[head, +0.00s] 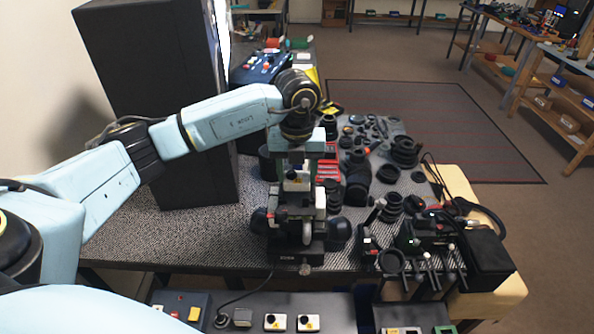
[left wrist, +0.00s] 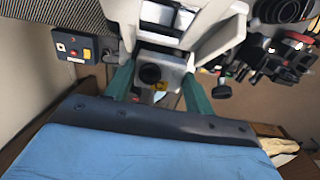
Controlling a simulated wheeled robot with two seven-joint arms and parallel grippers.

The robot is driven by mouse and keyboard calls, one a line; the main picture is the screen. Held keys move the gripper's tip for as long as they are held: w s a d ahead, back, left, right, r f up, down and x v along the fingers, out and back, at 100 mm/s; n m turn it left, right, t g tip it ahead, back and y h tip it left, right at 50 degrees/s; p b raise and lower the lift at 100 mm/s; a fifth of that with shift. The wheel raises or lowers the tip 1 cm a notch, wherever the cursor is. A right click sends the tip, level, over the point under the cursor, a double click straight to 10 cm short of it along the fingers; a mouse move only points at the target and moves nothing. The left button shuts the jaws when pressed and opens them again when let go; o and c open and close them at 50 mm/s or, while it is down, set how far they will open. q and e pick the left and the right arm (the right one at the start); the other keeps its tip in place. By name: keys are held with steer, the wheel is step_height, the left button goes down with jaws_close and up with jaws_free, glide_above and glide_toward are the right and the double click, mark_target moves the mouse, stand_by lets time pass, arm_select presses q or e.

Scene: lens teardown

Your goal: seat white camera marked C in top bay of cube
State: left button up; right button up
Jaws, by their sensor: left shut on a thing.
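My right gripper is not in view.
Two white units with yellow labels (head: 276,322) (head: 307,323) lie on the lower front shelf. Black lens parts (head: 390,207) and a clamp stand (head: 430,240) crowd the table's right. A tall dark box (head: 160,100) stands left. The mat (head: 180,235) left of the instrument is clear.

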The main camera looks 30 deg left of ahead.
arm_select(q)
steer(key=shift+f+b, duration=0.95)
steer(key=shift+f, duration=0.5)
stand_by(0.8)
steer(key=o, duration=1.1)
steer(key=shift+r, duration=0.1)
step_height(320, 180, up, 13)
steer(key=shift+r, duration=0.1)
steer(key=shift+s, duration=0.1)
